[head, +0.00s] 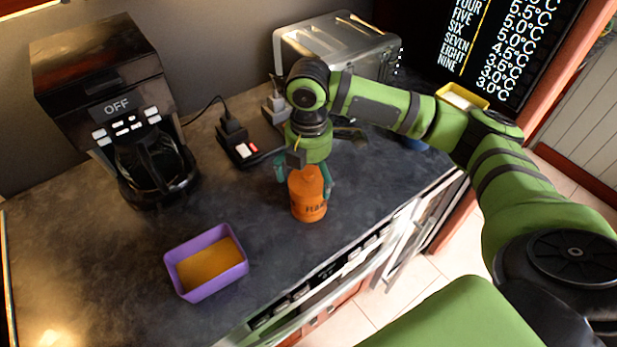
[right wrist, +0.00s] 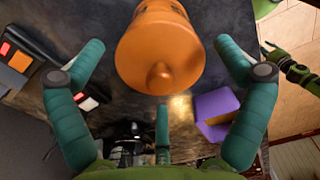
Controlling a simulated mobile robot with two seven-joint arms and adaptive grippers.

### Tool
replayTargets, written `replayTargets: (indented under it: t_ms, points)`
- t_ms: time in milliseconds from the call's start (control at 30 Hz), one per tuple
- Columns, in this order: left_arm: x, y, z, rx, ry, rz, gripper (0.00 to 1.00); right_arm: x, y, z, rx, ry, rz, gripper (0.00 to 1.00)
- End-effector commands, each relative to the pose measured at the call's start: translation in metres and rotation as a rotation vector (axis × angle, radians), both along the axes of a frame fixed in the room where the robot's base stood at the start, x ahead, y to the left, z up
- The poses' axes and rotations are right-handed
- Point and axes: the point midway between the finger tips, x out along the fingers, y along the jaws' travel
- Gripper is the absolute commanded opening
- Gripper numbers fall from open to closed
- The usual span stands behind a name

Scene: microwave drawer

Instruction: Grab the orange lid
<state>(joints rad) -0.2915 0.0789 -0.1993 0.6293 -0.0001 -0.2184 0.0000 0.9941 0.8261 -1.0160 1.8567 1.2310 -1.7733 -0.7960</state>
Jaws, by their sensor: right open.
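An orange bottle (head: 309,205) with dark lettering stands upright on the dark counter, near its front edge. In the right wrist view the orange bottle (right wrist: 160,50) shows from above, with a rounded knob toward the camera. The right wrist view shows gaps between fingers and bottle. A green arm part, likely my left gripper (right wrist: 296,70), shows small at the right of that view.
A purple box (head: 207,264) with an orange-yellow inside sits on the counter at front left. A coffee maker (head: 115,110) stands behind it. A toaster (head: 338,45) stands at the back. A black power block (head: 245,148) lies between them. The counter front drops off beside the bottle.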

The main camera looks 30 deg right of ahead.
Motion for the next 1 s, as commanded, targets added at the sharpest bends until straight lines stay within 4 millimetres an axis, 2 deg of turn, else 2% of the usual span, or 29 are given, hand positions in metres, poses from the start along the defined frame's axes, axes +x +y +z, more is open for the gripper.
replayTargets:
  t_ms: [33, 67, 100, 200, 300, 500, 767, 867, 1000]
  points:
    - [0.003, 0.0, 0.0, 0.0, -0.004, 0.0, 0.4, 0.0, 0.0, 0.0, 0.0, 0.0, 0.0, 0.92]
    - [0.003, 0.0, 0.0, 0.0, -0.004, 0.0, 0.4, 0.0, 0.0, 0.0, 0.0, 0.0, 0.0, 0.8]
    - [0.002, 0.0, 0.0, 0.0, -0.003, 0.0, 0.4, 0.0, 0.0, 0.0, 0.0, 0.0, 0.0, 0.64]
    - [0.0, 0.0, 0.0, 0.0, 0.001, 0.0, 0.4, 0.0, 0.0, 0.0, 0.0, 0.0, -0.001, 0.28]
    - [-0.004, 0.001, -0.001, 0.001, 0.007, 0.0, 0.4, 0.0, 0.0, -0.001, 0.0, 0.0, -0.001, 0.0]
    - [-0.019, 0.002, -0.002, 0.004, 0.031, -0.001, 0.4, 0.0, 0.0, -0.002, 0.001, 0.002, 0.0, 0.0]
    - [-0.018, 0.002, -0.004, 0.004, 0.03, -0.001, 0.4, 0.0, 0.001, -0.001, 0.001, 0.003, 0.0, 0.0]
    - [-0.018, 0.002, -0.008, 0.003, 0.029, -0.001, 0.4, 0.0, 0.001, 0.007, 0.001, 0.002, -0.001, 0.0]
    - [-0.012, 0.001, -0.016, 0.003, 0.021, -0.001, 0.4, 0.001, 0.001, 0.029, 0.001, -0.003, 0.0, 0.0]
